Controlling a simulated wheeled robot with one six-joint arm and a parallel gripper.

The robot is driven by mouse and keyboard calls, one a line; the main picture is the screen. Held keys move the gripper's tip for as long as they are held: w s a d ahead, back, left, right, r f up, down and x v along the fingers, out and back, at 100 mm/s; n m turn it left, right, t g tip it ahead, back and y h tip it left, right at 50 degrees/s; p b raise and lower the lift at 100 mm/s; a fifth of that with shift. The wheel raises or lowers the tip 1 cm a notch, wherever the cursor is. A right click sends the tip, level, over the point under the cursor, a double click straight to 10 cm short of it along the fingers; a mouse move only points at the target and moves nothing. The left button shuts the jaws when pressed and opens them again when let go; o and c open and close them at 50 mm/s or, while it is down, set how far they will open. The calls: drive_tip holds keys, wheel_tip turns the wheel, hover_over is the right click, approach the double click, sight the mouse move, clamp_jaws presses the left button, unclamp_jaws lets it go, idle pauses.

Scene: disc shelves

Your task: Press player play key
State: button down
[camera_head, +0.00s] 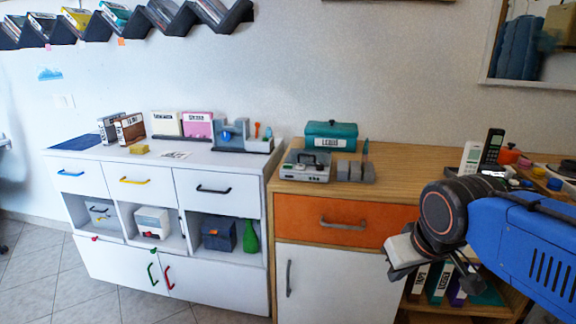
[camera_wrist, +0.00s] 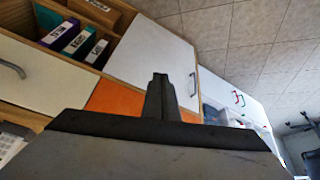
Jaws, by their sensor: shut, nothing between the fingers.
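A light grey box-shaped device (camera_head: 304,166), which looks like the player, sits on the wooden counter at its left front. A dark part shows on its top, and small marks on its front are too small to tell as keys. My gripper (camera_head: 394,273) hangs at the right in the head view, in front of the cabinet and below the counter top, well apart from the device. In the wrist view its fingers (camera_wrist: 161,82) are together and empty. The player cannot be made out in the wrist view.
A teal box (camera_head: 331,135) stands behind the device and a grey holder (camera_head: 355,171) to its right. Phones (camera_head: 491,147) and small items crowd the counter's right. An orange drawer (camera_head: 300,208) and white door lie below. A white cabinet (camera_head: 150,163) stands left. The middle counter is clear.

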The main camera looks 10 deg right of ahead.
drive_tip(key=w+a+r+n+t, duration=0.1)
drive_tip(key=w+a+r+n, duration=0.15)
drive_tip(key=w+r, duration=0.5)
drive_tip(key=w+a+r+n+t, duration=0.1)
drive_tip(key=w+a+r, duration=0.3)
drive_tip(key=w, duration=0.6)
wheel_tip(320, 180, up, 11)
drive_tip(key=n+t, duration=0.2)
drive_tip(key=n, duration=0.1)
hover_over(288, 166)
drive_tip(key=shift+r+h, duration=0.1)
drive_tip(key=shift+h, duration=0.3)
drive_tip(key=shift+f, duration=4.4)
drive_tip(key=shift+f, duration=0.2)
drive_tip(key=shift+f, duration=0.25)
